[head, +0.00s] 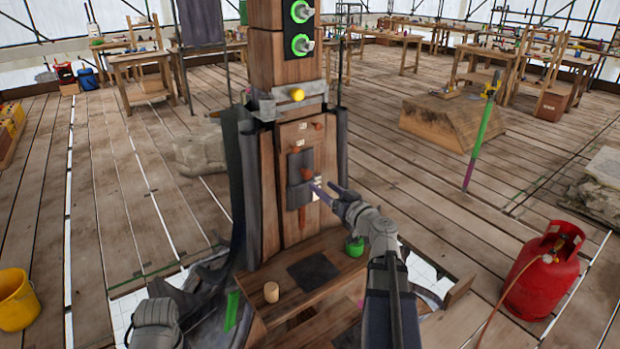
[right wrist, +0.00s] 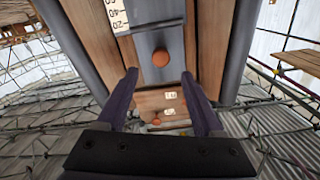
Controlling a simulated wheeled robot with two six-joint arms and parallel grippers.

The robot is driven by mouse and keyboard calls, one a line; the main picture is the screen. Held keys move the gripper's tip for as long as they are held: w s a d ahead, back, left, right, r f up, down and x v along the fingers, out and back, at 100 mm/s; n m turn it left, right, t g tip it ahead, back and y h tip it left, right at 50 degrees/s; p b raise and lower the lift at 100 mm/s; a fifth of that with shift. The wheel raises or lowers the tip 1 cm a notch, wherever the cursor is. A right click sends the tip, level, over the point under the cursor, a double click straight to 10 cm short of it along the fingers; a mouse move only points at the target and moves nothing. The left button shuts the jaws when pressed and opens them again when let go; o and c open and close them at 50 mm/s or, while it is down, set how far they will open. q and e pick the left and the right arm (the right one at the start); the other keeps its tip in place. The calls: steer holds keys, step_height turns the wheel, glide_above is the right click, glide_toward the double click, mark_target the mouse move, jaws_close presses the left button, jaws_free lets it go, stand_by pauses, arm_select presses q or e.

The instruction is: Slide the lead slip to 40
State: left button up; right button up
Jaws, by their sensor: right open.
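The lead slip (head: 299,166) is a grey plate on the front of the wooden spire post (head: 268,190). In the right wrist view the slip (right wrist: 150,22) carries a round copper knob (right wrist: 160,58). A white scale (right wrist: 117,15) with marks such as 20 and 40 runs beside it; it shows small in the head view (head: 317,187). My right gripper (head: 328,187) is open in front of the slip. In the right wrist view the knob lies just past the gap between its fingertips (right wrist: 158,75); contact cannot be told. My left gripper is out of view.
A wooden ledge (head: 335,245) with a green pot (head: 354,246) and a small wooden cylinder (head: 271,292) juts out below the post. A red gas bottle (head: 541,272) stands at right, a yellow bucket (head: 17,300) at left. The plank floor between is largely open.

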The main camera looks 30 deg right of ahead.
mark_target(309, 176)
steer(key=w, duration=0.7)
steer(key=shift+w+a, duration=0.35)
jaws_close()
stand_by(1.1)
